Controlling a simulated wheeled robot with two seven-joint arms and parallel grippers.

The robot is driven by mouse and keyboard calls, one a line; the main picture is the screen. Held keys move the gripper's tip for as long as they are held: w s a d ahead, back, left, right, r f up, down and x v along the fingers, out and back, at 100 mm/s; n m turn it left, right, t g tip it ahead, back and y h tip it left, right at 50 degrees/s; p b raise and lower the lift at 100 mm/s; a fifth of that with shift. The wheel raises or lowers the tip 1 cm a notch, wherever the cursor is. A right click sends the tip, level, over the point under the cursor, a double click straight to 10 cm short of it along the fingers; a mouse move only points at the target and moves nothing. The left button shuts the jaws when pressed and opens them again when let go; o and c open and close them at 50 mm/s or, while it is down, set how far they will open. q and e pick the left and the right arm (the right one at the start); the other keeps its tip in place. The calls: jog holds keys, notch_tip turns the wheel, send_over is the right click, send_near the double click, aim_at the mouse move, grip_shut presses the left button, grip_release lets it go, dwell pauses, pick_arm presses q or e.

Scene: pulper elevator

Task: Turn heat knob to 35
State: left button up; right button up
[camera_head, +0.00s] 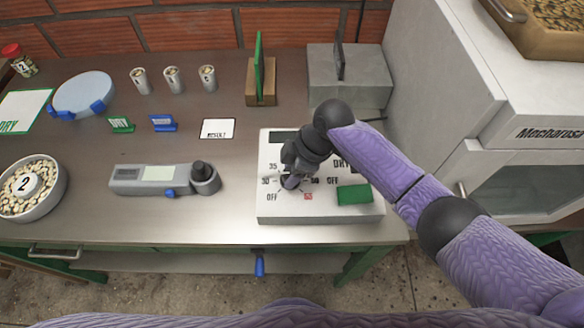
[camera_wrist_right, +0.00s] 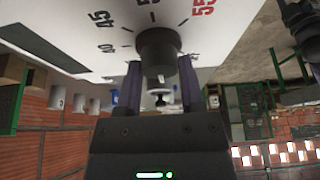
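The white control box (camera_head: 268,205) stands on the metal table, with temperature marks around its heat knob. In the head view my right gripper (camera_head: 291,178) covers most of the knob; 35 and 30 show to its left, OFF below left and a red number below right. In the right wrist view the round black heat knob (camera_wrist_right: 158,48) sits between the two purple fingers of my right gripper (camera_wrist_right: 160,75), which press close on both its sides. Marks 40, 45 and a red 55 show there. The knob's setting is hard to read. My left gripper is out of view.
A green button (camera_head: 354,194) sits on the box's right part. A grey handheld meter (camera_head: 150,180) and a bowl of beans (camera_head: 52,205) lie left. A grey block (camera_head: 350,90) stands behind, and a white machine (camera_head: 440,90) bounds the right.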

grip_shut()
jog(key=shift+r+m+p, duration=0.2)
jog(key=shift+m+p, duration=0.4)
jog(key=shift+p, duration=0.25)
jog(key=m+t+p, duration=0.1)
jog(key=m+p, duration=0.2)
jog(key=p, duration=0.1)
jog(key=shift+s+m+t, duration=0.1)
jog(key=shift+m+t, duration=0.3)
jog(key=m+t+p, duration=0.1)
jog(key=m+p, duration=0.1)
jog(key=m, duration=0.1)
jog(key=shift+f+h+p, duration=0.1)
jog(key=shift+h+p, duration=0.25)
jog(key=shift+h, duration=0.05)
jog(key=shift+m, duration=0.4)
jog(key=shift+p, duration=0.3)
jog(key=shift+f, duration=0.1)
jog(key=o, duration=0.7)
grip_release()
jog(key=shift+o, duration=0.2)
